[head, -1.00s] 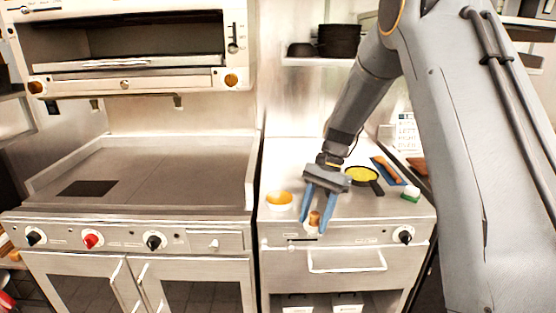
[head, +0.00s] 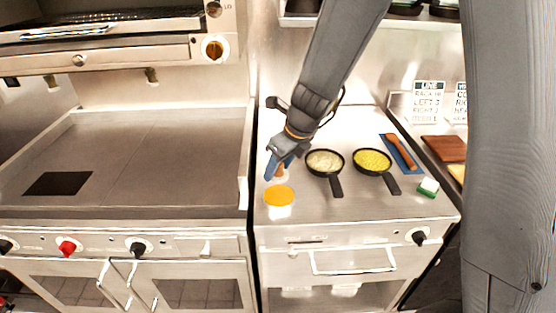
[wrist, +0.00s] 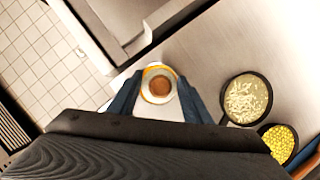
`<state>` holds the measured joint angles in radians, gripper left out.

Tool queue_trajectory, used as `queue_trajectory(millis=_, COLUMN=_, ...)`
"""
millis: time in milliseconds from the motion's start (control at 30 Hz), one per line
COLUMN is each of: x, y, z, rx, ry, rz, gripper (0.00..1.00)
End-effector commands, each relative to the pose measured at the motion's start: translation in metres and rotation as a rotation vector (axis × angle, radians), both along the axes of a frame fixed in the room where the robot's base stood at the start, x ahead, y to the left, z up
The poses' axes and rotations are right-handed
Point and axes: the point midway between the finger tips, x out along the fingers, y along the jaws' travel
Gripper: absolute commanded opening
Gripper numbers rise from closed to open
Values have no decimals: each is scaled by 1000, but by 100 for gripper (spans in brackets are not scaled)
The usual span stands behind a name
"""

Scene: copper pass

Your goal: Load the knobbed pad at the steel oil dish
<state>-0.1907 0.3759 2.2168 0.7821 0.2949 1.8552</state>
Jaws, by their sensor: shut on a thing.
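Right of the gripper stand two black pans, one with pale contents (head: 325,161) and one with yellow contents (head: 373,161). Beyond are a blue cloth (head: 392,146) with a brown wooden tool and a green-and-white block (head: 428,187). The griddle (head: 150,165) lies left, with a dark patch.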

Motion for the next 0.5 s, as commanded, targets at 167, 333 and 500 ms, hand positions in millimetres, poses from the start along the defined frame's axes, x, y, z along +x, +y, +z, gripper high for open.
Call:
queue_trajectory(millis=167, x=1, y=-2, z=-7, rx=-1, ry=0, rz=-4, gripper=26)
queue_trajectory(millis=333, x=2, y=-2, z=-19, rx=0, ry=-1, rz=-4, gripper=26)
queue_trajectory(millis=500, x=2, y=-2, z=-34, rx=0, ry=-2, rz=-2, gripper=26)
